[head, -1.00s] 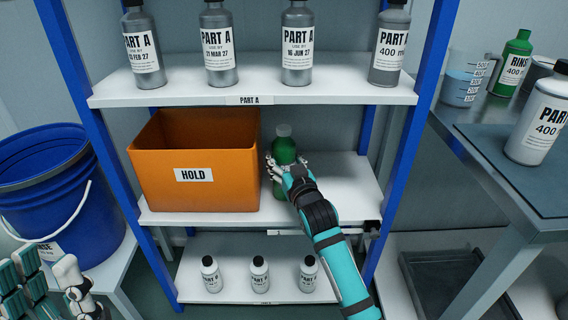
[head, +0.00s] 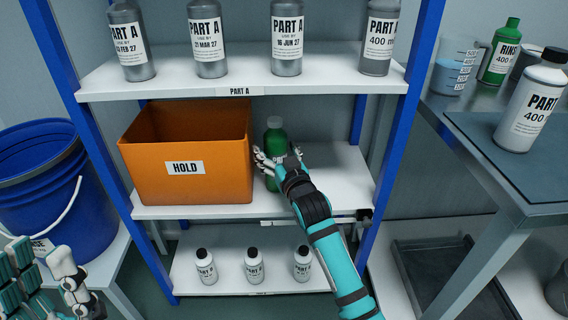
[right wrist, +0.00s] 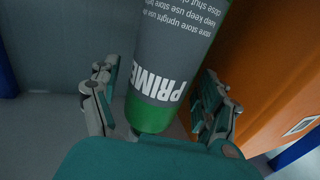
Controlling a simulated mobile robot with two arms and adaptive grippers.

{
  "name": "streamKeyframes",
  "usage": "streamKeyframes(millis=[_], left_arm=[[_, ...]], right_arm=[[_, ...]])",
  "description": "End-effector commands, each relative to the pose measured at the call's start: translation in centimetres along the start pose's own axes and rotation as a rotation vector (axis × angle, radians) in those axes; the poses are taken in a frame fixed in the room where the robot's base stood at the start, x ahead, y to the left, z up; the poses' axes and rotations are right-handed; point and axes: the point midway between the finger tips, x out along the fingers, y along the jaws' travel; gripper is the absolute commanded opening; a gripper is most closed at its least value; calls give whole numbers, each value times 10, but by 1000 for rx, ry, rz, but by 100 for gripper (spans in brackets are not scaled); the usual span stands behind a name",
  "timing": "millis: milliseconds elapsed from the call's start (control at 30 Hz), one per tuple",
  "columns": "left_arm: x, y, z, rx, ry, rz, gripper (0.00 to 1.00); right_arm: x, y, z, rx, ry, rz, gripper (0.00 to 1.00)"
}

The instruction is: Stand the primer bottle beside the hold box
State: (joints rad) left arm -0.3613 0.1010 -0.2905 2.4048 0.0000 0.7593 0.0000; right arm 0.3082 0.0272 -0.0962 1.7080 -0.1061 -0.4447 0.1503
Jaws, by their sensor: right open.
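The green primer bottle (head: 275,138) stands upright on the middle shelf, just right of the orange hold box (head: 240,150). Its grey label, reading PRIME upside down, shows large in the right wrist view (right wrist: 172,60). My right gripper (head: 279,157) is open, with one finger on each side of the bottle. In the right wrist view, gaps show between the fingers and the bottle.
Grey Part A bottles (head: 208,45) stand on the upper shelf (head: 240,80); small white bottles (head: 254,268) stand below. Blue posts (head: 408,80) frame the rack. A blue bucket (head: 40,190) is left, a side bench (head: 515,195) right. The middle shelf (head: 345,180) is clear on the right.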

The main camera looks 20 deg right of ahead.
Motion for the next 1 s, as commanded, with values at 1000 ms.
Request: streamKeyframes(millis=[1000], left_arm=[[-43, -18, 126, 42, -793, -28, 40]], right_arm=[[-217, -56, -72, 12, 283, -166, 79]])
